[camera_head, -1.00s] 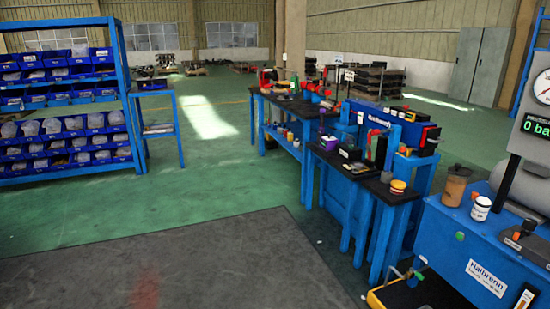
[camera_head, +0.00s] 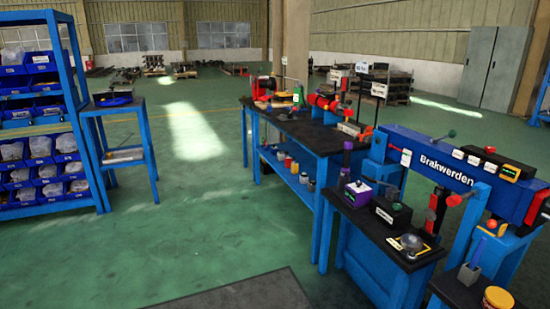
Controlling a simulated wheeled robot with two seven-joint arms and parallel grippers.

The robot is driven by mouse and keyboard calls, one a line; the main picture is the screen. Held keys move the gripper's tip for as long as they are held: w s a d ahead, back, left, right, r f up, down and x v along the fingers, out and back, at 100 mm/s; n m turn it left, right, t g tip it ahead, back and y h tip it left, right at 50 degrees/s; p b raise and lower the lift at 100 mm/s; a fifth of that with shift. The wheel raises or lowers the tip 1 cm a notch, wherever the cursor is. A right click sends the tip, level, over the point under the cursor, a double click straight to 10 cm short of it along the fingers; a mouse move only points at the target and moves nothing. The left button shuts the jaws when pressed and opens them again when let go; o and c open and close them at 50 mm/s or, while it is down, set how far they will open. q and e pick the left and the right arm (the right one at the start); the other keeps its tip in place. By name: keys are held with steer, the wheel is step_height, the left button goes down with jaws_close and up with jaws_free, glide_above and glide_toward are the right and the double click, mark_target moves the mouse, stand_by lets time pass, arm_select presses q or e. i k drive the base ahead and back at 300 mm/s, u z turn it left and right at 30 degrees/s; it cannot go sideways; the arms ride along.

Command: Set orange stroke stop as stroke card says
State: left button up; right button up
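Neither of my grippers is in view. A blue machine beam (camera_head: 430,172) lettered "Brakwerden" stands at the right on blue legs. A red part (camera_head: 537,207) shows at its right end and a red knob (camera_head: 454,200) on its front. Small white labels and a dark box with a yellow-edged panel (camera_head: 509,172) sit along its top. I cannot pick out an orange stroke stop or a stroke card for sure at this distance.
Before the machine, a dark-topped bench (camera_head: 372,236) holds a purple box (camera_head: 358,193) and a dial-like item (camera_head: 411,243). A longer workbench (camera_head: 312,131) stands behind. Blue bin shelving (camera_head: 72,101) and a small stand (camera_head: 112,106) are left. Green floor between is clear.

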mark_target(369, 129)
steer(key=i, duration=1.3)
steer(key=z, duration=0.95)
